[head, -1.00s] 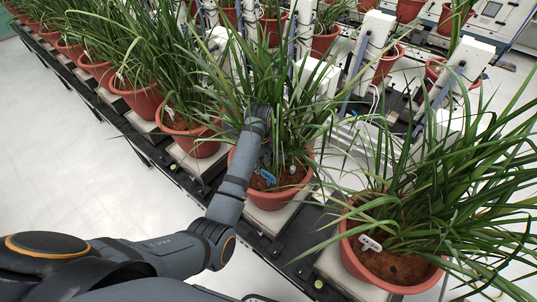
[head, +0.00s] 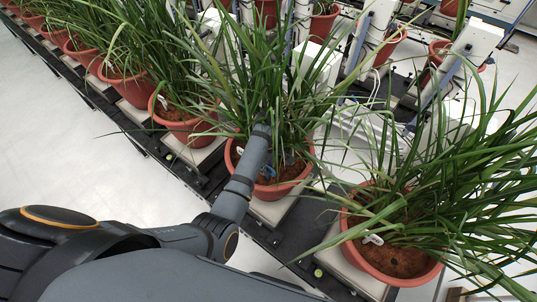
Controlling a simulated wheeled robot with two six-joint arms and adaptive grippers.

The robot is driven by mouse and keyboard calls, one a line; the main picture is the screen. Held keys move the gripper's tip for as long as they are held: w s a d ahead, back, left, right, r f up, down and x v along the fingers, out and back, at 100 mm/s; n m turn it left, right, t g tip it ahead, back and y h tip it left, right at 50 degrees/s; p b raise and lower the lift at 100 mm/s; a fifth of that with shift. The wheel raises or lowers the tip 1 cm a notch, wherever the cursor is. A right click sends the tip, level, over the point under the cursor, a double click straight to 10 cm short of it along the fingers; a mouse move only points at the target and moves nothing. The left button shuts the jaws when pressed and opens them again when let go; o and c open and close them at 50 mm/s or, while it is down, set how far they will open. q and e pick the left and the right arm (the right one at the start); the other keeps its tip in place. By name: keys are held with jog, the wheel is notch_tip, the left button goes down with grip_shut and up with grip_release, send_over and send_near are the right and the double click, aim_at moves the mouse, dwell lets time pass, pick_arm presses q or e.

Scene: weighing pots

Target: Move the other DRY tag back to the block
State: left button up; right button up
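A small blue tag (head: 269,173) shows in the soil of the middle red pot (head: 265,193), just right of my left arm; its lettering is too small to read. A white tag (head: 372,239) stands at the left side of the soil in the right pot (head: 400,277), also unreadable. My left gripper (head: 268,118) is among the leaves over the middle pot. Leaves and my own wrist hide its fingers, so I cannot tell whether it holds anything. My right gripper is not in view. I cannot identify the block.
Potted plants stand in a row on pale plates along a dark rail (head: 150,135), running to the upper left. Dense long leaves crowd around my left arm. White upright devices (head: 375,30) stand behind the row. The pale floor (head: 60,150) at left is clear.

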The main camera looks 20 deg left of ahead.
pick_arm(q)
jog(key=shift+s+d, duration=0.1)
jog(key=shift+s, duration=0.1)
jog(key=shift+f, duration=0.1)
grip_shut()
